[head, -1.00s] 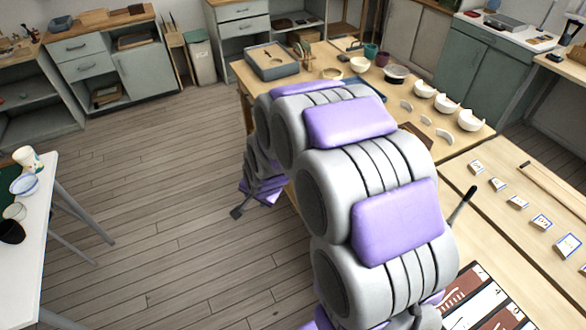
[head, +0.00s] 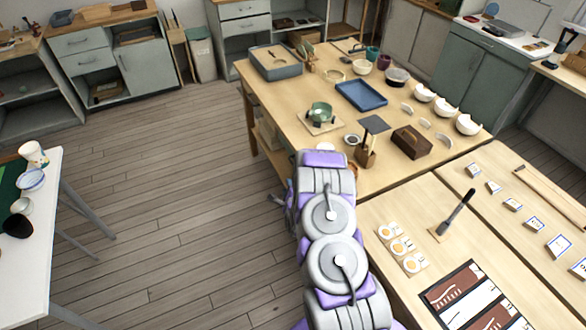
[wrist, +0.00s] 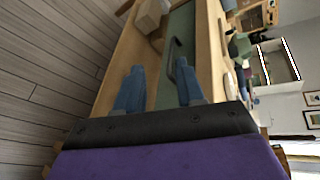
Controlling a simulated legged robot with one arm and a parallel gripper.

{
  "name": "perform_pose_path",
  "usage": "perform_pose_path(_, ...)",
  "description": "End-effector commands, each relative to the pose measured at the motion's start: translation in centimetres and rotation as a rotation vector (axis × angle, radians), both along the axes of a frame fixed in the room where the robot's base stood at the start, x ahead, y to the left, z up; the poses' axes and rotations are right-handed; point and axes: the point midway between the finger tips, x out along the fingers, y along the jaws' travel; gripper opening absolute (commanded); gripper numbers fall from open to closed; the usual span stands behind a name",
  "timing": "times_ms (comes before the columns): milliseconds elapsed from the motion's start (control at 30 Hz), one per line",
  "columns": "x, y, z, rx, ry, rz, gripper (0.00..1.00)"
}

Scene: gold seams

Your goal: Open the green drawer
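The green drawer (wrist: 180,28) shows in the wrist view as a green front set below the edge of a wooden table. A dark bar handle (wrist: 173,52) is on it. The drawer looks shut, though part of it is hidden. My gripper (wrist: 157,68) is open, with two blue fingers apart and nothing seen between them. Its fingers point at the drawer front, and the handle lies ahead, nearer the right finger. I cannot tell whether a finger touches it. In the head view my arm covers the drawer and most of my gripper.
The wooden table (head: 290,92) carries a blue tray (head: 361,95), a green pot (head: 319,112), a dark brown box (head: 411,141) and white bowls. A white table (head: 40,235) stands at left. The plank floor (head: 170,190) between them is clear. Cabinets line the back.

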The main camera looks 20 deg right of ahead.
Motion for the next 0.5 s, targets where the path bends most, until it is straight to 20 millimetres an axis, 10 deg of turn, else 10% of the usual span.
perform_pose_path(500,-1.7,-3.3,-3.0,0.112,-0.180,-0.108,0.38)
